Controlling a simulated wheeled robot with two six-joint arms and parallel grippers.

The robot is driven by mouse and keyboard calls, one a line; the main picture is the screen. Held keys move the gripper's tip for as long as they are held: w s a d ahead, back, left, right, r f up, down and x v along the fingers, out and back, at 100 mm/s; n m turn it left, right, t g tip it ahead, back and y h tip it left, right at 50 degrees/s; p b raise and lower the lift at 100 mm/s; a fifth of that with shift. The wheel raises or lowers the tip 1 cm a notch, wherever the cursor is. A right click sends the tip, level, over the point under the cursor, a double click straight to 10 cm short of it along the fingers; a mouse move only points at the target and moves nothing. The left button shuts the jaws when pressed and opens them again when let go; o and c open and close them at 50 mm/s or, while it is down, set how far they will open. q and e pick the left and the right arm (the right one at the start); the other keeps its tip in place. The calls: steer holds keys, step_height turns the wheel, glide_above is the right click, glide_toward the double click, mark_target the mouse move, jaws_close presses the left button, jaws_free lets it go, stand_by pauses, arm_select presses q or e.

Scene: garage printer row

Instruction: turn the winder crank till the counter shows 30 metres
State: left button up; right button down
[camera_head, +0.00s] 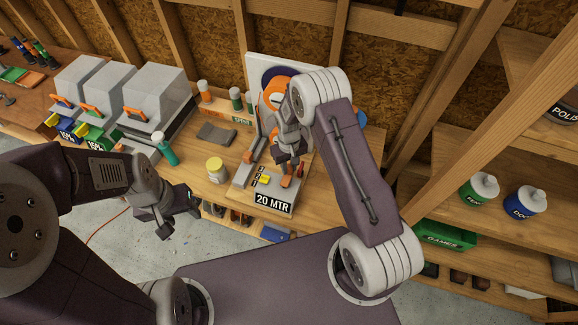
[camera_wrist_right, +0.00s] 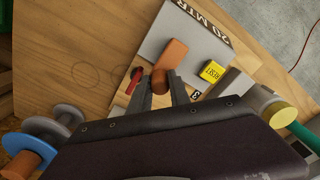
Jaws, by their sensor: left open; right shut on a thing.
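The winder (camera_head: 242,176) stands on the bench, a grey unit with a "20 MTR" plate (camera_head: 272,203) on its front. The plate also shows in the right wrist view (camera_wrist_right: 211,20). My right gripper (camera_head: 290,160) is over the winder, shut on the brown crank knob (camera_wrist_right: 160,82). Small counter digits (camera_wrist_right: 195,95) are partly hidden and too small to read fully. My left gripper (camera_head: 181,220) is open and empty, left of the bench's front edge.
A blue and orange spool (camera_head: 277,88) is behind my right gripper. Grey-covered printers (camera_head: 155,92) are further left. Shelves with bottles (camera_head: 479,189) are at right.

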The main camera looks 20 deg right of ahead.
mark_target(297, 190)
steer(key=shift+m, duration=0.3)
steer(key=m, duration=0.1)
steer(key=s+d+m+b, duration=0.1)
steer(key=shift+f+m, duration=0.1)
steer(key=shift+m, duration=0.3)
steer(key=m, duration=0.1)
steer(key=s+m+b, duration=0.1)
steer(key=m, duration=0.3)
steer(key=shift+s+d, duration=0.4)
steer(key=m, duration=0.1)
steer(key=s+m, duration=0.1)
steer(key=m, duration=0.1)
steer(key=m+b, duration=0.1)
steer(key=shift+s+m, duration=0.35)
steer(key=shift+m, duration=0.05)
steer(key=shift+s+a+m, duration=0.15)
steer(key=shift+s+m, duration=0.25)
steer(key=shift+m, duration=0.75)
steer(key=shift+s+a+m, duration=0.15)
steer(key=shift+s+m, duration=0.25)
steer(key=shift+m, duration=0.75)
steer(key=c, duration=1.2)
jaws_free()
